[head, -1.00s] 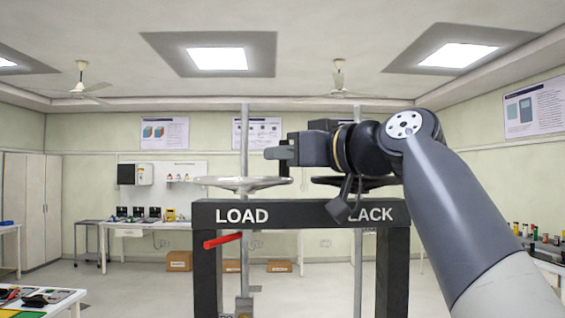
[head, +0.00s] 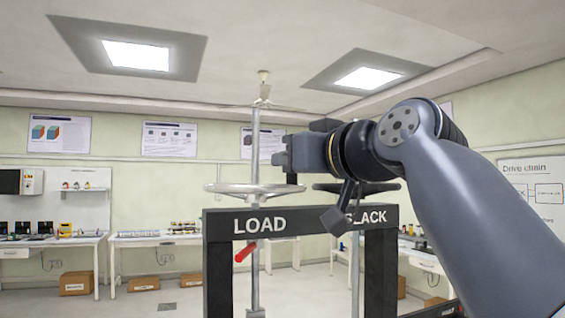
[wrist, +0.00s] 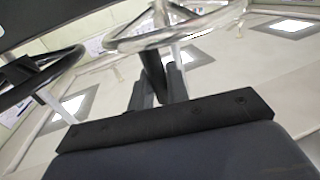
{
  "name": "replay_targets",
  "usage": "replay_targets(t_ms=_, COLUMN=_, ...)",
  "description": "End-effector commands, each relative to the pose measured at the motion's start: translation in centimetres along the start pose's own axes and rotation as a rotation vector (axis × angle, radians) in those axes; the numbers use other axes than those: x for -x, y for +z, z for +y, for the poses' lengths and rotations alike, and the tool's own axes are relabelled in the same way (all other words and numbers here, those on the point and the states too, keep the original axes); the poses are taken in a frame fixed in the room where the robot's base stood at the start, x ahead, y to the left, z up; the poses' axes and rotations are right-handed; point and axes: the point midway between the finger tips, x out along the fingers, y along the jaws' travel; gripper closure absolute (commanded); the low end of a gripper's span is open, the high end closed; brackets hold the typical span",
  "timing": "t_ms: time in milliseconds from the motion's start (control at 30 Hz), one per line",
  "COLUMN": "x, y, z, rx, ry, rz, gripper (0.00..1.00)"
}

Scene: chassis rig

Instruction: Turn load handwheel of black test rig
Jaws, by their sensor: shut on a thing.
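The black test rig (head: 302,222) stands ahead of me with LOAD and SLACK on its top beam. The silver load handwheel (head: 228,189) lies level on an upright screw above LOAD; its rim also shows in the wrist view (wrist: 140,42). The black slack handwheel (head: 375,188) is to its right, partly hidden behind my arm, and shows at the left of the wrist view (wrist: 35,76). My gripper (head: 284,160) is at the right edge of the load handwheel.
A red handle (head: 245,251) sticks out below the LOAD label. Benches (head: 160,238) with equipment and cardboard boxes (head: 76,283) stand along the back wall. The floor left of the rig is clear.

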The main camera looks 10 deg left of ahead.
Motion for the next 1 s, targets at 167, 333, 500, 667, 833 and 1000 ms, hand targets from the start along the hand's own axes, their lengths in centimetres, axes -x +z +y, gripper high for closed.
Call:
replay_targets(t_ms=167, x=0.3, y=-0.09, z=0.09, rx=0.0, ry=0.007, rz=0.003, gripper=1.0)
replay_targets(t_ms=333, x=0.3, y=-0.11, z=0.1, rx=0.0, ry=0.007, rz=0.003, gripper=1.0)
replay_targets(t_ms=500, x=0.3, y=-0.13, z=0.11, rx=0.0, ry=0.007, rz=0.004, gripper=0.81)
replay_targets(t_ms=667, x=0.28, y=-0.09, z=0.11, rx=0.0, ry=0.007, rz=0.003, gripper=0.68)
replay_targets(t_ms=833, x=0.27, y=-0.06, z=0.1, rx=0.0, ry=0.006, rz=0.002, gripper=0.66)
replay_targets(t_ms=1000, x=0.69, y=0.02, z=0.13, rx=0.0, ry=0.008, rz=0.002, gripper=0.66)
